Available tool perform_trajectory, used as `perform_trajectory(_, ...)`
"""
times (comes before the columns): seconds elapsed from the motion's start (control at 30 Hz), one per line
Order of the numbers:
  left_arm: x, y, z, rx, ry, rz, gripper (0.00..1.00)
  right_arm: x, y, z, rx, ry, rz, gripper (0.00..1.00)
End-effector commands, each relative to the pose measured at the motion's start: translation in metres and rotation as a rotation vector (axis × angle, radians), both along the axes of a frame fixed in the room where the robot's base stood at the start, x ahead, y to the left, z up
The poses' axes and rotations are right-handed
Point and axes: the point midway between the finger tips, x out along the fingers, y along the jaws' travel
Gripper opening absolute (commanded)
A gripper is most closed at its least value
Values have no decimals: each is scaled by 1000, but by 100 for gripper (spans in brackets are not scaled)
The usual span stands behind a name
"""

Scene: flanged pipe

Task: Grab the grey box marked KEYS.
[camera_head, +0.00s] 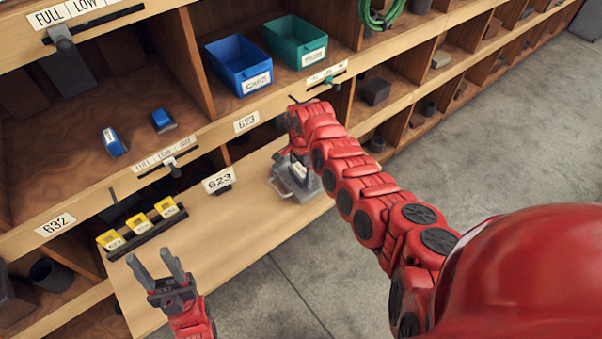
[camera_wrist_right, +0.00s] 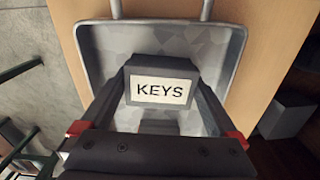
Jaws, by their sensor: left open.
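The white KEYS label (camera_wrist_right: 161,91) sits on a dark grey block. The fingers of my right gripper (camera_wrist_right: 165,80) lie against both sides of this block, with no clear gap. My left gripper (camera_head: 165,268) is open and empty over the ledge's near left part, well away from the box.
A blue bin (camera_head: 238,62) and a green bin (camera_head: 295,40) stand on the shelf above. Grey floor lies to the right.

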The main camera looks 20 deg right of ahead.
Motion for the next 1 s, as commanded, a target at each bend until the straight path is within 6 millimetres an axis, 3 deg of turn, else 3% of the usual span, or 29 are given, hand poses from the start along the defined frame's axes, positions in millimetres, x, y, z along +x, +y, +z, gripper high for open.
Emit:
perform_trajectory(0.03, 0, 0, 0, 0, 0, 0, 50, 0, 0, 0, 0, 0, 0, 84)
perform_trajectory(0.37, 0, 0, 0, 0, 0, 0, 50, 0, 0, 0, 0, 1, 0, 25)
perform_trajectory(0.77, 0, 0, -2, 0, 0, 0, 50, 0, 0, 2, 0, 0, 1, 25)
perform_trajectory(1.0, 0, 0, -12, 0, 0, 0, 50, 0, 2, 18, 3, -2, -1, 25)
